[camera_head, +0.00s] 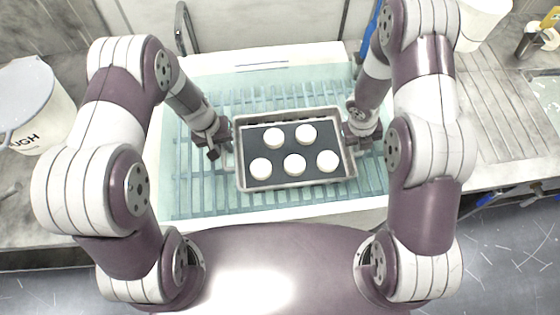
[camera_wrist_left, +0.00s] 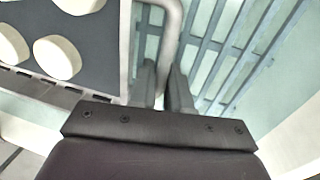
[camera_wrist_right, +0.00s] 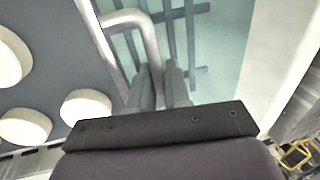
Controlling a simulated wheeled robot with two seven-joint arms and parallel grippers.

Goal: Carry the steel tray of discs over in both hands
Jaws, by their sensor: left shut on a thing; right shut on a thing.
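The steel tray (camera_head: 297,184) is a shallow rectangle with a dark lining, and several white discs (camera_head: 295,164) lie flat on it. It looks level, above the slatted floor of a pale basin; the gap beneath it is hard to judge. My left gripper (camera_head: 226,148) is shut on the tray's left handle (camera_wrist_left: 170,35). My right gripper (camera_head: 350,138) is shut on the right handle (camera_wrist_right: 148,38). In both wrist views the handle's bent bar runs down between the fingers, which hide its end.
The white-rimmed basin (camera_head: 262,58) with bluish slats (camera_head: 290,95) surrounds the tray. A white bucket (camera_head: 32,105) stands on the left counter. A ribbed drainboard (camera_head: 495,120) and another white container (camera_head: 478,25) are on the right. A faucet (camera_head: 185,28) rises behind.

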